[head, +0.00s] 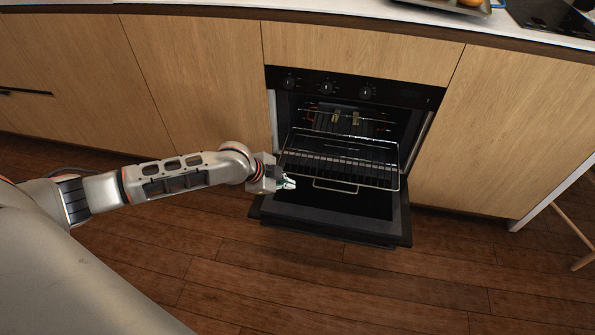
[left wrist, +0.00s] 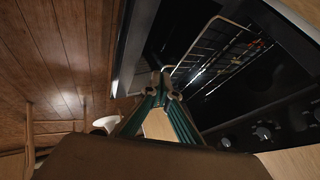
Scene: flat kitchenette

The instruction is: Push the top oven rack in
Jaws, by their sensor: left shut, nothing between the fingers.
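The oven (head: 355,88) is built into the wooden cabinets, and its door (head: 345,215) is folded down open. A wire rack (head: 340,158) sticks out of the oven over the open door. A second wire level (head: 350,120) shows deeper inside the cavity, and a lower wire loop (head: 335,187) shows under the extended rack. My left gripper (head: 290,182) is shut and empty at the left front corner of the extended rack. In the left wrist view its fingertips (left wrist: 166,84) are together close to the rack's wire (left wrist: 213,50); I cannot tell whether they touch. My right gripper is not in view.
Oven knobs (head: 327,88) line the panel above the cavity. The counter (head: 330,14) runs along the top, with a tray (head: 450,8) and a dark cooktop (head: 553,15) at the right. The wooden floor (head: 330,285) before the door is clear. A stool leg (head: 575,225) stands far right.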

